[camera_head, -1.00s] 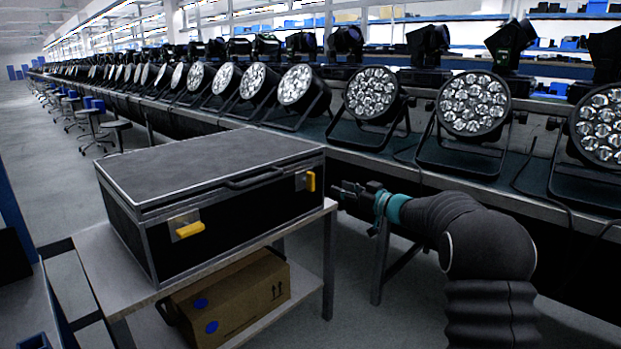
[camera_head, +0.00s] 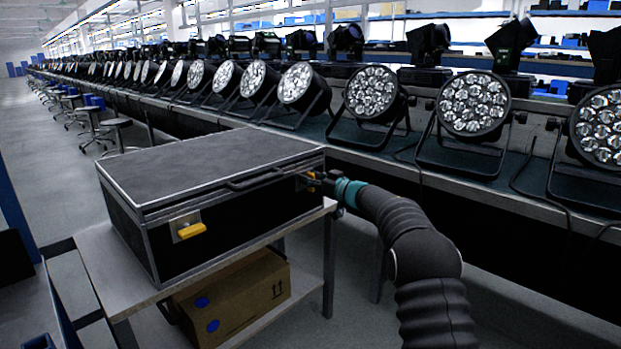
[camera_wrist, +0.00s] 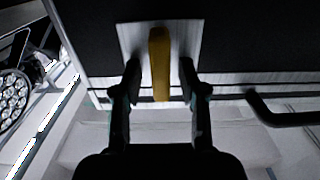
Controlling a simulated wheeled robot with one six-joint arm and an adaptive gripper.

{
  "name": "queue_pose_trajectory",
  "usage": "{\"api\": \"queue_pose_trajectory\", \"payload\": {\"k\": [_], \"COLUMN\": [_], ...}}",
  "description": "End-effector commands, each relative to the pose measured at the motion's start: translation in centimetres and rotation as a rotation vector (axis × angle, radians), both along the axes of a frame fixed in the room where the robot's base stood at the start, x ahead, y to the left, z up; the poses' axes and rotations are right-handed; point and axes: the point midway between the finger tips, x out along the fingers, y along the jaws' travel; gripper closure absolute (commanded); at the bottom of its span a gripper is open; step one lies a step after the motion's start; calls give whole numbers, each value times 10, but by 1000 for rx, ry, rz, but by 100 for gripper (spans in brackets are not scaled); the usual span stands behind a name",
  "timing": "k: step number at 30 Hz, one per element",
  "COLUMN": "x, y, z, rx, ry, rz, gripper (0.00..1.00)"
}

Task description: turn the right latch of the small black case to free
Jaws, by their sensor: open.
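The small black case (camera_head: 225,170) stands closed on a white cart, with metal edges and a front handle (camera_head: 254,179). Its left latch (camera_head: 190,231) has a yellow lever lying nearly level. The right latch is mostly hidden behind my gripper (camera_head: 317,182) in the head view. In the wrist view its yellow lever (camera_wrist: 160,62) stands lengthwise on a pale plate (camera_wrist: 136,38). My gripper (camera_wrist: 161,82) is open there, one finger on each side of the lever, with a small gap visible at both sides.
The cart top (camera_head: 91,255) holds the case, and a cardboard box (camera_head: 236,300) sits on the shelf below. A long bench (camera_head: 470,183) with several par cans (camera_head: 371,93) runs behind and right of the case. The handle lies close to the right of my gripper in the wrist view.

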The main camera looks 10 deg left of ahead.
Motion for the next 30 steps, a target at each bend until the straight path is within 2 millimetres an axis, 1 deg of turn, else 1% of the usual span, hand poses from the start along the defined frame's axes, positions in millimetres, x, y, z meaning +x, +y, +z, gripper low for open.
{"api": "queue_pose_trajectory", "payload": {"k": [6, 7, 8, 9, 11, 12, 15, 16, 23, 30], "x": [0, 0, 0, 0, 0, 0, 0, 0, -1, -2], "y": [1, 0, 1, 1, 1, 1, 0, 3, 1, 1], "z": [0, 0, 0, 0, 0, 0, 0, 0, 1, 1], "rx": [0, 0, 0, 0, 0, 0, 0, -1, -15, -90], "ry": [0, 0, 0, 0, 0, 0, 0, -1, -21, -116], "rz": [0, 1, 1, 1, 1, 1, 0, 1, 1, 0], "gripper": [58, 63, 71, 81, 96, 100, 100, 100, 100, 100]}}
